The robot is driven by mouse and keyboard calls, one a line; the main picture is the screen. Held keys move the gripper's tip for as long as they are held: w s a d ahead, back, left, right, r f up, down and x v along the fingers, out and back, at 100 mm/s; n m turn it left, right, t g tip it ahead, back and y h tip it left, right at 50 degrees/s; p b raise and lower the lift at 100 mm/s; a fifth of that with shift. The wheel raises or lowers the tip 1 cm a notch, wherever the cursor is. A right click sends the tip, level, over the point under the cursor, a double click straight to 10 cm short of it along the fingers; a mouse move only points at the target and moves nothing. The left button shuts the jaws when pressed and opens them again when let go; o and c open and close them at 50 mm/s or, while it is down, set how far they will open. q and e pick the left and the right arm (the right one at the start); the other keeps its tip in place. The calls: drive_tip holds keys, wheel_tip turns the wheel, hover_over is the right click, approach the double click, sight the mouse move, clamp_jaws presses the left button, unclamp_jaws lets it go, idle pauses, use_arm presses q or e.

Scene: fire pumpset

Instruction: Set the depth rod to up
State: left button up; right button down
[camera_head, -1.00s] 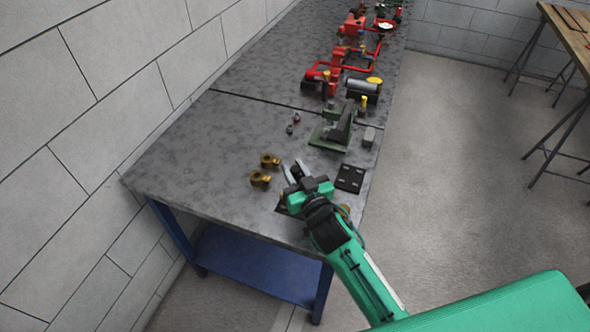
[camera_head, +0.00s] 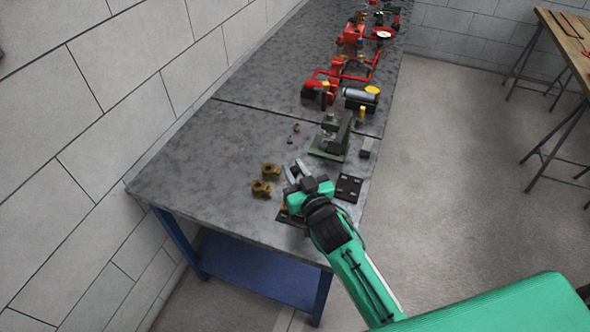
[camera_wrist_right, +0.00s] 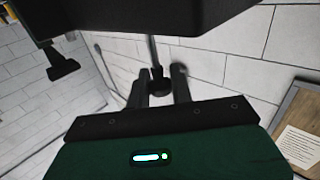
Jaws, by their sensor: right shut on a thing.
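My right gripper (camera_head: 297,171) is over the near end of the grey workbench (camera_head: 190,160), beside two brass-coloured fittings. In the right wrist view its two dark fingers (camera_wrist_right: 160,91) are shut around the dark round end of a thin upright rod (camera_wrist_right: 152,52), which looks like the depth rod. The rod runs up behind a large dark shape at the top of that view. The head view does not show the rod clearly; my gripper and arm cover that spot. Whether the rod is up or down cannot be told. My left gripper is not in view.
The brass fittings (camera_head: 261,188) stand left of my gripper. A dark plate with holes (camera_head: 348,187) lies right of it. A green machine (camera_head: 331,142) stands farther back, with red pipework (camera_head: 322,88) beyond. The bench's left part is clear.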

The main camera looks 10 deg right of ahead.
drive_tip(key=shift+r, duration=0.3)
drive_tip(key=c, duration=1.3)
unclamp_jaws()
drive_tip(key=shift+o, duration=0.2)
drive_tip(key=shift+f, duration=0.1)
drive_tip(key=shift+s+f, duration=0.1)
drive_tip(key=shift+s, duration=0.2)
drive_tip(key=s+d+b, duration=0.2)
drive_tip(key=s+b, duration=0.2)
drive_tip(key=s, duration=0.9)
drive_tip(key=shift+d, duration=0.3)
